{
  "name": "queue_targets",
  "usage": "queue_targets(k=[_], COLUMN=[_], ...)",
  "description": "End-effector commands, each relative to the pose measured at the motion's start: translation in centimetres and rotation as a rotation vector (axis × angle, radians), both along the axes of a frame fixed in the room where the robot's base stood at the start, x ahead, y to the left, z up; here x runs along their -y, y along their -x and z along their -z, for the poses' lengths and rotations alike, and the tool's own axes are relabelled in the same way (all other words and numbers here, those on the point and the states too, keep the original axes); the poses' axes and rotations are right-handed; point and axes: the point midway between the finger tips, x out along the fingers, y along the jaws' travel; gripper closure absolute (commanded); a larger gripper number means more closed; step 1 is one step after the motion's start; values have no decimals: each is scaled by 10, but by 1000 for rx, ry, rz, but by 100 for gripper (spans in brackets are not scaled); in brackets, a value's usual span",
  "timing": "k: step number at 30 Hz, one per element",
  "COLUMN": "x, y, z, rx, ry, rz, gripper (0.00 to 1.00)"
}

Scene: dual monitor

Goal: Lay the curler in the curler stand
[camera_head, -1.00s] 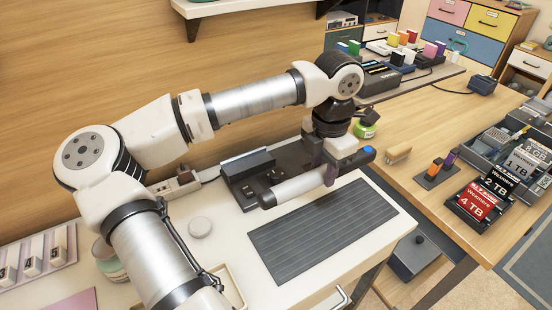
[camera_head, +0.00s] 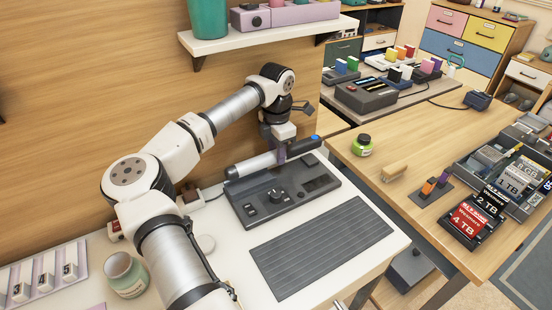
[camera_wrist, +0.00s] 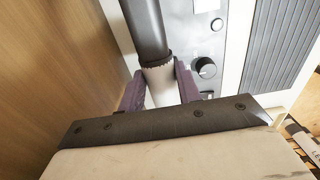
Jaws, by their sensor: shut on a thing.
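The curler (camera_head: 250,166) is a long rod with a pale grey barrel, a dark tip at the left and a dark and blue end at the right. My gripper (camera_head: 283,153) is shut around its middle and holds it nearly level over the far edge of a dark console (camera_head: 318,185) with knobs. In the wrist view the curler (camera_wrist: 147,32) runs up from between my purple fingers (camera_wrist: 160,88), beside the console's knob (camera_wrist: 205,67). No separate stand is clear; I cannot tell whether this console is the curler stand, or whether the curler touches it.
A ribbed dark mat (camera_head: 322,247) lies in front of the console. A wooden wall and a shelf (camera_head: 260,37) stand behind. A green-lidded jar (camera_head: 362,146) is on the right table.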

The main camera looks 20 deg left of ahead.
Motion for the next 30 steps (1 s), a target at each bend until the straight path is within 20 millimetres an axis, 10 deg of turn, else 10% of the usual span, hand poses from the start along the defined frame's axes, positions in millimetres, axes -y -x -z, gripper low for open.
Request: queue_targets(k=[23, 24, 30], x=[-2, -2, -2], y=[-3, -2, -2], z=[47, 48, 47], rx=[3, 2, 2], ry=[-1, -1, -1], rz=[0, 0, 0], gripper=[100, 65, 45])
